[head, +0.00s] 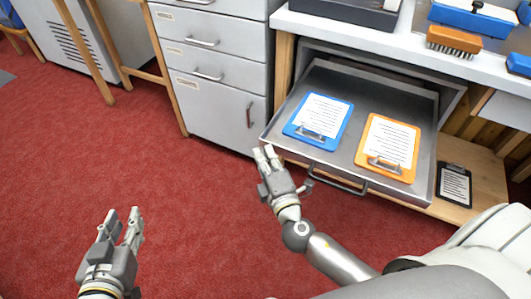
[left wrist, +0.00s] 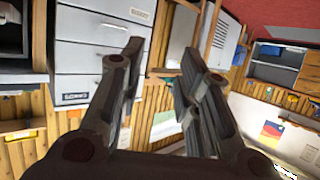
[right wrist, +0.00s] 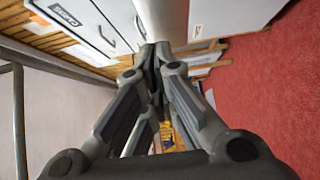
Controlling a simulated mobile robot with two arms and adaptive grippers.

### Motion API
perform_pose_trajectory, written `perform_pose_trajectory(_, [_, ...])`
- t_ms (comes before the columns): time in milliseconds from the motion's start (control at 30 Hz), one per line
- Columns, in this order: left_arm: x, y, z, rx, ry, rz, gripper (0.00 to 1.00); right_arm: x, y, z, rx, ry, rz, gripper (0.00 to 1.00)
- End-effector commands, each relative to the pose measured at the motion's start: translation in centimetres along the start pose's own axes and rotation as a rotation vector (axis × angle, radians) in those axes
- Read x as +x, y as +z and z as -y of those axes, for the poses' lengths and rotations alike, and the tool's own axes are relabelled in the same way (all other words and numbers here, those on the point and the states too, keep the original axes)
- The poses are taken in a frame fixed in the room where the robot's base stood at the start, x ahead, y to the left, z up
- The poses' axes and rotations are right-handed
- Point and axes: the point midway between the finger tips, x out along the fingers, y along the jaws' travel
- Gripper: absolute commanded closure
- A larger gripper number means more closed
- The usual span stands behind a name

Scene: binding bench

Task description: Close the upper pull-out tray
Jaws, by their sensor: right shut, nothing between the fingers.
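The upper pull-out tray (head: 345,122) is grey metal and stands pulled out from under the bench top in the head view. A blue clipboard (head: 301,132) and an orange clipboard (head: 403,143) lie in it. Its dark bar handle (head: 338,188) is on the front edge. My right gripper (head: 263,152) is shut and empty, close to the tray's front left corner and left of the handle; whether it touches the tray I cannot tell. Its closed fingers also show in the right wrist view (right wrist: 156,52). My left gripper (head: 124,213) is open and empty over the red floor, away from the tray.
A grey drawer cabinet (head: 222,112) stands left of the tray. A wooden shelf (head: 487,183) below the tray holds a black clipboard (head: 454,186). A brush (head: 454,41) and a blue box (head: 470,19) are on the bench top. The red floor at left is clear.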

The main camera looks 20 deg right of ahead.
Motion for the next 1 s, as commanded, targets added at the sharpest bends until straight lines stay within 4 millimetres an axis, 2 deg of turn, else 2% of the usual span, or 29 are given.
perform_pose_trajectory(567, [0.0, 0.0, 0.0, 0.000, -0.001, 0.000, 0.69, 0.7, 0.8, 0.0, -0.001, 0.001, 0.002, 1.00])
perform_pose_trajectory(767, [0.1, -0.2, 0.0, 0.000, 0.000, -0.016, 0.69, 2.6, 2.7, -0.1, -0.003, 0.003, 0.004, 1.00])
perform_pose_trajectory(900, [0.1, -0.8, -0.1, 0.000, 0.001, -0.048, 0.69, 4.9, 5.0, -0.1, -0.003, 0.004, 0.003, 1.00])
perform_pose_trajectory(1000, [0.3, -2.0, -0.3, 0.000, 0.007, -0.105, 0.69, 6.9, 7.0, 0.0, -0.002, 0.003, 0.005, 1.00])
